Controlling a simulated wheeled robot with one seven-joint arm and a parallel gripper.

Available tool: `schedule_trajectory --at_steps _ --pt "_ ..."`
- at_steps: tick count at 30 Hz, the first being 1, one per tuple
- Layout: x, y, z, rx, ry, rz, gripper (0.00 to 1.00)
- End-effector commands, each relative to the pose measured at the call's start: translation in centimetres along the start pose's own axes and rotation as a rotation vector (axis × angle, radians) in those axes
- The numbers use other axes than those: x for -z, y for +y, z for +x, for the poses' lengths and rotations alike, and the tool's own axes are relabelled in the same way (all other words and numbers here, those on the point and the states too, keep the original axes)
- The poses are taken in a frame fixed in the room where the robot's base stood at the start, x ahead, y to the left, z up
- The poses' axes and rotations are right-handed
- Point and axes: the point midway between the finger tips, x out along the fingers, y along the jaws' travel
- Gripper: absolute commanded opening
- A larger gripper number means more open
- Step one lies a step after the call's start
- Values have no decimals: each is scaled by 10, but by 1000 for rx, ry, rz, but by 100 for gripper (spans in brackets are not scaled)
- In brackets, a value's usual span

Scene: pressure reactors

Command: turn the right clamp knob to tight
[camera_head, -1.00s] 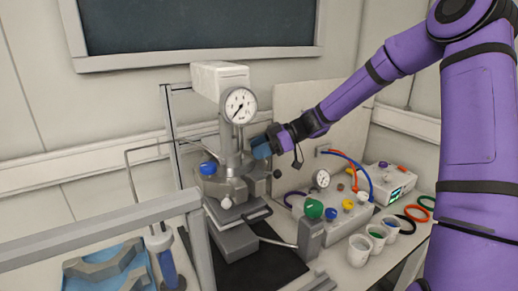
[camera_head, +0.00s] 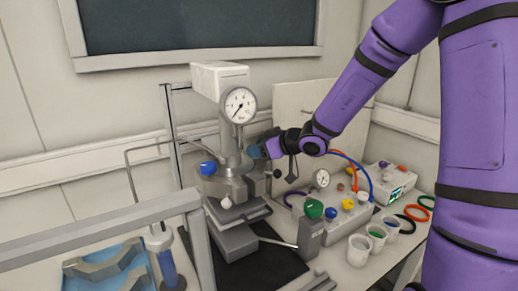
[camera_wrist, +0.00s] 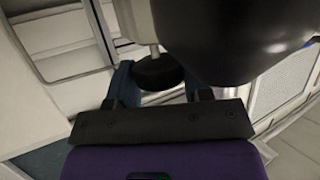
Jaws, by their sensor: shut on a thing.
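The pressure reactor (camera_head: 231,150) stands on the bench with a dial gauge (camera_head: 240,105) on its upper front. My gripper (camera_head: 257,151) is at the reactor's right side, its blue fingers against the clamp area. In the wrist view, my gripper (camera_wrist: 158,88) has its two fingers on either side of a dark round knob (camera_wrist: 158,72) on a pale stem, and is shut on it. This appears to be the right clamp knob; the fingers hide it in the head view.
A dark ball (camera_head: 277,173) sits just below my gripper. A large dark rounded thing (camera_wrist: 235,35) is close in the wrist view. A valve box with coloured knobs (camera_head: 348,218), white cups (camera_head: 360,250) and hoses are at right. A grey rail (camera_head: 110,222) crosses front left.

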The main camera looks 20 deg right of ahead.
Motion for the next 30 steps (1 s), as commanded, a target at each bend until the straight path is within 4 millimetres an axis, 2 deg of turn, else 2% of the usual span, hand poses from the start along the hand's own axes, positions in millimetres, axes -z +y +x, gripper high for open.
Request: schedule_trajectory --at_steps 30 --pt "2 -2 1 -353 4 147 23"
